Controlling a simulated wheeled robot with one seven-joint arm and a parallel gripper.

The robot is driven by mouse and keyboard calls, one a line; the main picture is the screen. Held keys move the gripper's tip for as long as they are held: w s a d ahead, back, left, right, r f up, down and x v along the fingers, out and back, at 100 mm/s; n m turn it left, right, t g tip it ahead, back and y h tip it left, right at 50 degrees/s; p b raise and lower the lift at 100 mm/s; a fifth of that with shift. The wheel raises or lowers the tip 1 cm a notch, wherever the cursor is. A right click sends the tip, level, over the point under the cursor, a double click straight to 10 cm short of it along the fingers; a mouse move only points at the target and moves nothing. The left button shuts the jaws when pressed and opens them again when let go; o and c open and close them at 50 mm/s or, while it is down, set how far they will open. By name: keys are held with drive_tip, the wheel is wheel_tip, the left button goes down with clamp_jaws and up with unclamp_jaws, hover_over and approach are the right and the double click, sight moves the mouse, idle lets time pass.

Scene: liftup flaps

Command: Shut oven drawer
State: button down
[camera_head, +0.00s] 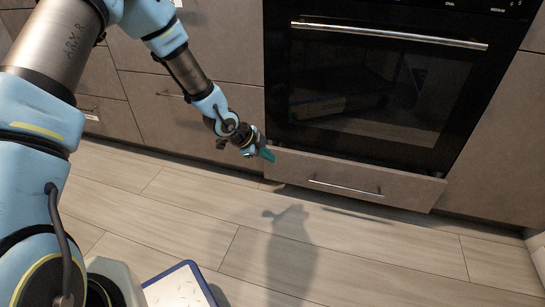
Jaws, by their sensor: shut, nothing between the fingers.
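The oven drawer (352,182) is a low grey-brown front with a thin metal handle (345,187), below the black oven (370,85). Its front stands out a little from the oven above, and a narrow dark gap shows along its top edge. My gripper (267,154) is shut and empty, with its teal fingertips at the drawer's top left corner. I cannot tell whether the fingertips touch the drawer front.
Grey-brown cabinets with drawers (160,105) stand left of the oven, and another cabinet panel (500,150) stands to the right. The wood-plank floor (390,250) in front is clear. A blue-rimmed white object (180,288) shows at the bottom edge.

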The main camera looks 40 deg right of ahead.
drive_tip(key=p+v, duration=0.2)
drive_tip(key=v, duration=0.4)
drive_tip(key=s+d+f+n+g+h+b, duration=0.1)
drive_tip(key=s+d+f+n+h, duration=0.2)
drive_tip(key=n, duration=0.6)
drive_tip(key=m+t+h+b, duration=0.4)
drive_tip(key=m+t, duration=0.8)
drive_tip(key=m, duration=1.7)
approach(276, 151)
drive_tip(key=shift+n, duration=0.3)
drive_tip(key=b+x, duration=0.5)
drive_tip(key=x, duration=0.1)
drive_tip(key=shift+a+f+b, duration=0.1)
drive_tip(key=shift+f+b, duration=0.1)
drive_tip(key=shift+b, duration=0.1)
drive_tip(key=shift+w+d+r, duration=0.1)
drive_tip(key=shift+w+d, duration=0.2)
drive_tip(key=shift+d, duration=0.1)
